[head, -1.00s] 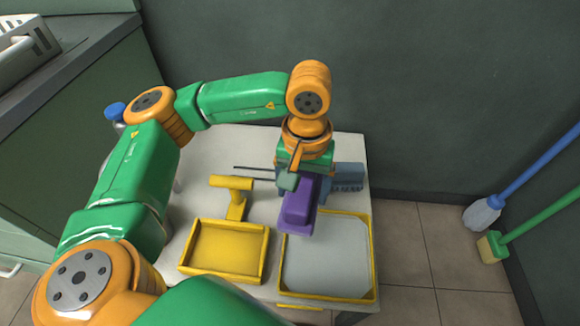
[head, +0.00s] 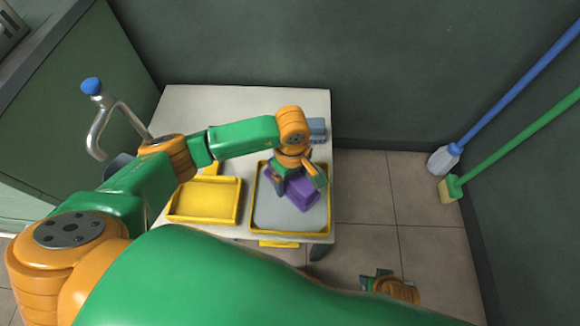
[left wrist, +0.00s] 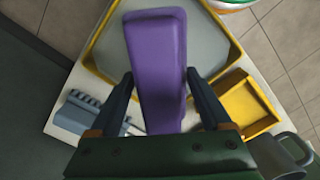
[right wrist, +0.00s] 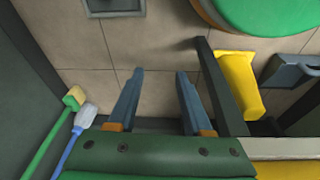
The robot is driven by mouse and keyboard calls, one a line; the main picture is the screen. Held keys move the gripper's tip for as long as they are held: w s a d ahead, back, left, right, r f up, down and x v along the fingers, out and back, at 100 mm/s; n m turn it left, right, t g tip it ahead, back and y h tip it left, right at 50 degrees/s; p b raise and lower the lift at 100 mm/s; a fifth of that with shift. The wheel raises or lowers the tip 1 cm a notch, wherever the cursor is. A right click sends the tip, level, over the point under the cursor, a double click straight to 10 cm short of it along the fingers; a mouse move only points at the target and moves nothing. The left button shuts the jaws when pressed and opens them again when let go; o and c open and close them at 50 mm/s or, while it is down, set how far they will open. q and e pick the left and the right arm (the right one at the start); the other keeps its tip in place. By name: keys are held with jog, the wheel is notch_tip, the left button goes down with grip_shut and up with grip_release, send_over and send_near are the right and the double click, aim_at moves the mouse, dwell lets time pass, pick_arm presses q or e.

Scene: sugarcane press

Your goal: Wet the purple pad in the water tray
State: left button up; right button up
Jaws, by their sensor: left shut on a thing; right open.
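The purple pad (head: 303,192) is held by my left gripper (head: 284,180) over the grey inside of the larger yellow-rimmed water tray (head: 328,231). In the left wrist view the pad (left wrist: 157,60) stands between the two fingers of my left gripper (left wrist: 160,85), with the tray behind it. I cannot tell whether the pad's underside touches the tray; no water surface can be made out. My right gripper (right wrist: 159,80) is open and empty above the tiled floor, away from the table.
A smaller yellow tray (head: 205,200) sits left of the water tray. A blue-grey toothed block (head: 317,128) stands behind it. The white table's (head: 200,105) back is clear. A blue-handled mop (head: 443,160) and green-handled broom (head: 451,188) lean at the right wall.

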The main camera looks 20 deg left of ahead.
aim_at(291, 193)
pick_arm(q)
jog(key=shift+f, duration=0.1)
pick_arm(e)
jog(key=s+d+f+g, duration=0.1)
jog(key=s+d+f, duration=0.2)
jog(key=s+f, duration=0.8)
pick_arm(q)
jog(key=shift+f+b, duration=0.45)
jog(key=shift+f, duration=0.15)
notch_tip(291, 193, down, 4)
jog(key=b, duration=0.3)
jog(key=shift+f+b, duration=0.25)
jog(key=shift+b, duration=0.05)
jog(key=shift+f, duration=0.25)
jog(key=shift+r, duration=0.1)
pick_arm(e)
jog(key=shift+t+h, duration=0.3)
jog(key=f, duration=0.1)
jog(key=w+d+f, duration=0.1)
jog(key=w+f, duration=0.1)
jog(key=f, duration=0.1)
jog(key=shift+w+d, duration=0.2)
jog(key=shift+d, duration=0.1)
pick_arm(q)
jog(key=shift+s+f+b, duration=0.1)
jog(key=shift+f+b, duration=0.45)
jog(key=shift+b, duration=0.15)
pick_arm(e)
jog(key=shift+f, duration=0.6)
